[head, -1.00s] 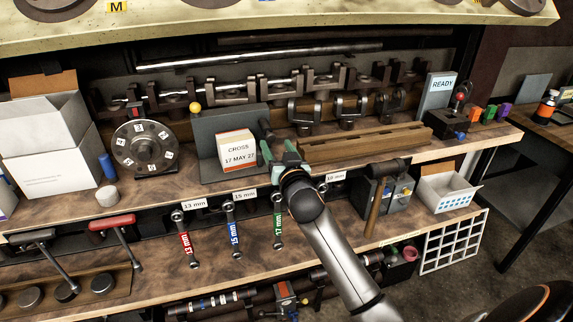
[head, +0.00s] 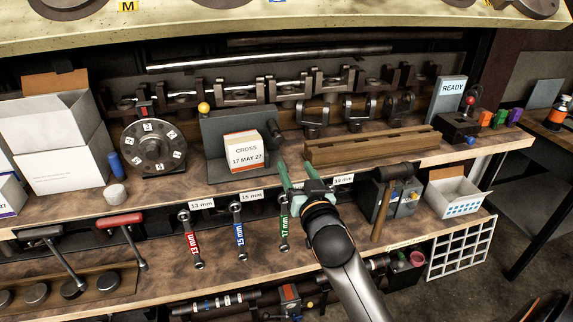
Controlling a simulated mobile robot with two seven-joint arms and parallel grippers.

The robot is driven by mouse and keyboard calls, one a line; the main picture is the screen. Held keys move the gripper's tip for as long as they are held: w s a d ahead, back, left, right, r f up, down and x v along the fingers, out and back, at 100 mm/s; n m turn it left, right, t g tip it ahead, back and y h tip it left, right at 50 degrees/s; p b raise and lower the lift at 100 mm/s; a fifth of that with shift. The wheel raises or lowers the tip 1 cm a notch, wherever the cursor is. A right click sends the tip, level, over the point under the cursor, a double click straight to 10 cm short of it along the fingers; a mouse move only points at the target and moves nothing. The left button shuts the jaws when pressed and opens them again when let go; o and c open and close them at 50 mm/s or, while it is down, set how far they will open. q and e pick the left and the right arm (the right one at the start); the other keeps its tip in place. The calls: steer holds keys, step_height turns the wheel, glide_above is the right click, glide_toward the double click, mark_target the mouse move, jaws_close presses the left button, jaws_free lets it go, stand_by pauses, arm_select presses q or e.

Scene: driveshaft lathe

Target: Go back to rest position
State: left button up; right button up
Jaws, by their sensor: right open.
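My right gripper (head: 299,180) is in the middle of the head view. Its green jaws are apart, with nothing visible between them. It is in front of the upper shelf's edge, below and right of the white and orange CROSS box (head: 243,151). The green 17 mm wrench (head: 284,222) hangs just below and left of the gripper. My left gripper is not in the picture.
The blue 15 mm wrench (head: 240,236) and red 13 mm wrench (head: 193,243) hang to the left. A hammer (head: 382,210) stands right of my arm. A wooden block (head: 370,150) lies on the upper shelf (head: 440,153). A white wire rack (head: 461,246) is at right.

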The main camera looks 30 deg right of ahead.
steer(key=s+a+f+n+g+y+p, duration=0.15)
steer(key=s+a+f, duration=0.25)
steer(key=f, duration=0.4)
steer(key=s+a+f+n+g+y+p, duration=0.1)
steer(key=s+a+f+n+g+y, duration=0.15)
steer(key=f, duration=0.55)
steer(key=s+a+f+n+g+y, duration=0.1)
steer(key=s+a+f+g, duration=0.1)
steer(key=s+a+f, duration=0.2)
steer(key=s+a+f+n+g+y+p, duration=0.1)
steer(key=s+a+f, duration=0.3)
steer(key=s+f, duration=0.5)
steer(key=s+n+g+y, duration=0.1)
steer(key=s, duration=0.3)
steer(key=shift+s+a+f, duration=0.2)
steer(key=shift+a+f, duration=0.05)
